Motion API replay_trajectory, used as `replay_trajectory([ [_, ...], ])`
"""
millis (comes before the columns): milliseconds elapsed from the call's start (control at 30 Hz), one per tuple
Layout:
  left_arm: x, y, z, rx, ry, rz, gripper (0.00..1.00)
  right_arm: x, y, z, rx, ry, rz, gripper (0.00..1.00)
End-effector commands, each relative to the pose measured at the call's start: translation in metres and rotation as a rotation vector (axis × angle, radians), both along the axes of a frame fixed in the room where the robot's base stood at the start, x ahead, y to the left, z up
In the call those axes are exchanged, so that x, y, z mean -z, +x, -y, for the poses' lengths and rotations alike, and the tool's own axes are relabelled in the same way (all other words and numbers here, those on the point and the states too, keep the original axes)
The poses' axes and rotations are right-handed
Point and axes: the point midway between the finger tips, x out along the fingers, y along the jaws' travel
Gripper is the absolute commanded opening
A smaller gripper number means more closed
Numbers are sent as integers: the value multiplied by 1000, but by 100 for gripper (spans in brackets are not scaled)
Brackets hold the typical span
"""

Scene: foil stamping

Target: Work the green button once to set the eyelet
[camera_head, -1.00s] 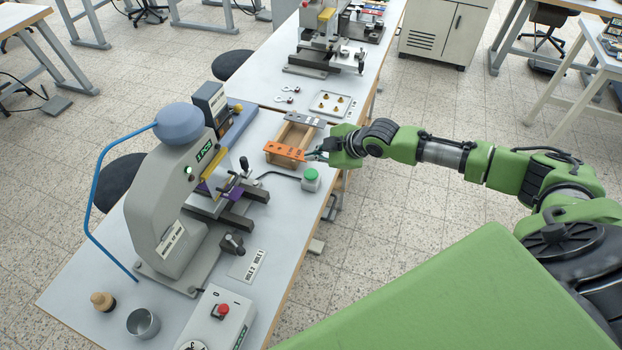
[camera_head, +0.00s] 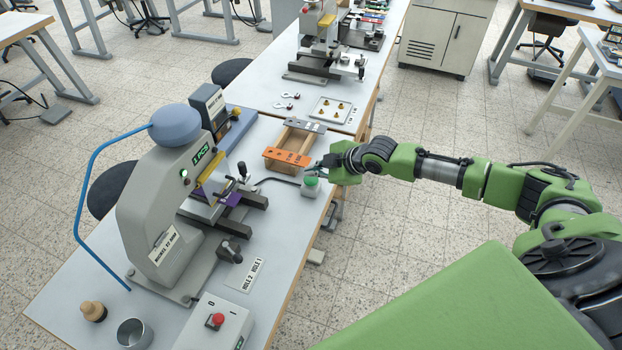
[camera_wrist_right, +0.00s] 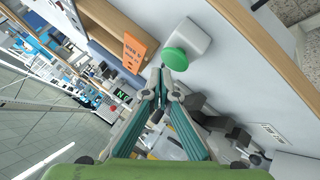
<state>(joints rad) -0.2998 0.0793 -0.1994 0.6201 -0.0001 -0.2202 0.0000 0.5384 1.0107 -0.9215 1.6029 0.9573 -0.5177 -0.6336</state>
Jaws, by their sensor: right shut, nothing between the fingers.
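The green button (camera_head: 311,181) sits on a small pale box at the table's right edge, in front of the wooden tray. It also shows in the right wrist view (camera_wrist_right: 176,59), just beyond my fingertips. My right gripper (camera_head: 314,168) is shut and empty, close by the button and seemingly above it. In the right wrist view its fingertips (camera_wrist_right: 163,72) meet near the button's lower edge; I cannot tell whether they touch it. The grey eyelet press (camera_head: 165,200) stands left of the button, with a lit green display. My left gripper is not in view.
A wooden tray (camera_head: 293,138) with an orange label plate stands behind the button. A black cable runs from the button box towards the press. A control box (camera_head: 218,322) with a red button stands at the front. A pale tray (camera_head: 333,109) holds several brass parts.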

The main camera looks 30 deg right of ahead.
Motion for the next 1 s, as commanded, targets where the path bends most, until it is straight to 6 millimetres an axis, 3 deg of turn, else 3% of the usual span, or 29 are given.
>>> replay_trajectory([
  [1000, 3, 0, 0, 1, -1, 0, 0, 8, 0, 0, -1, 0, -1, 0],
])
